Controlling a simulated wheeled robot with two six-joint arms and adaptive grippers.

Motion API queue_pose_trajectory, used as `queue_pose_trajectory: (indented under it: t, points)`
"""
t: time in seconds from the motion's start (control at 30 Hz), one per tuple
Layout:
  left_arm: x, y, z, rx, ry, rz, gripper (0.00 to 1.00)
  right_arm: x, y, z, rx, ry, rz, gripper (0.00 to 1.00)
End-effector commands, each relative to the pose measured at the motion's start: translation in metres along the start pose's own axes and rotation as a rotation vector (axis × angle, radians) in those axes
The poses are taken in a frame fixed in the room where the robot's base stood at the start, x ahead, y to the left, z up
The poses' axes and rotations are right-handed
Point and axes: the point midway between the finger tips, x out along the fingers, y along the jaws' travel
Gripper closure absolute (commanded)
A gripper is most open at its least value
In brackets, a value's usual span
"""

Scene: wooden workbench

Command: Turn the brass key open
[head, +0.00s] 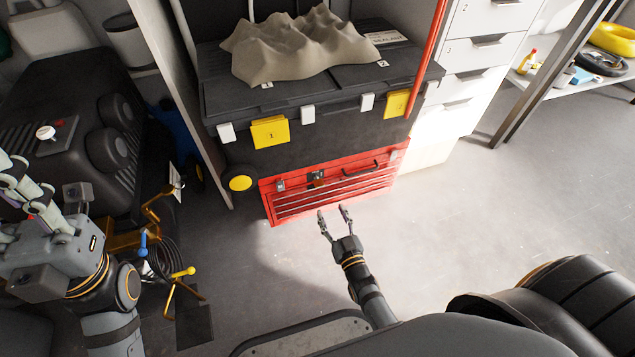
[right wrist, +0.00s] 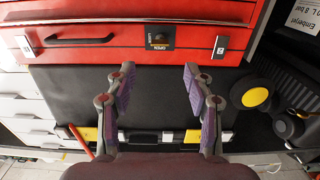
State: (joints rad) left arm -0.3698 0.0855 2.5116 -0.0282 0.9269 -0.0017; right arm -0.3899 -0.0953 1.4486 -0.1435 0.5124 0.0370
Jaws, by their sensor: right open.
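A red metal toolbox (head: 268,200) with drawers stands below a large black case. A dark lock plate (head: 316,177) sits at the upper middle of its front. In the right wrist view the lock plate (right wrist: 160,38) reads LOCK and OPEN, with a small brass-coloured piece at its centre; its exact angle is too small to tell. My right gripper (head: 334,212) is open and empty in front of the toolbox, apart from it. Its spread fingers (right wrist: 158,80) show below the plate in the wrist view. My left gripper (head: 30,190) is at the far left, away from the toolbox.
The black case (head: 350,130) with yellow tags carries a grey crumpled cloth-like heap (head: 290,48). White drawers (head: 470,85) stand to the right. A cable coil and yellow stand (head: 172,275) are on the floor at left. The floor in front of the toolbox is clear.

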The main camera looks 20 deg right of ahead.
Motion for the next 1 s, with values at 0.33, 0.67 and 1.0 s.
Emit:
queue_pose_trajectory:
  t: [0.33, 0.67, 1.0]
  points:
    - [-0.030, 0.004, 0.004, 0.016, -0.003, -0.001, 0.60, 0.061, 0.000, 0.004, -0.001, 0.004, 0.000, 0.47]
    - [-0.045, 0.007, 0.006, 0.030, -0.005, 0.004, 0.60, 0.103, 0.000, 0.001, 0.000, 0.000, 0.001, 0.47]
    - [-0.044, 0.007, 0.006, 0.030, -0.006, 0.004, 0.60, 0.104, 0.000, 0.000, 0.000, -0.001, 0.001, 0.57]
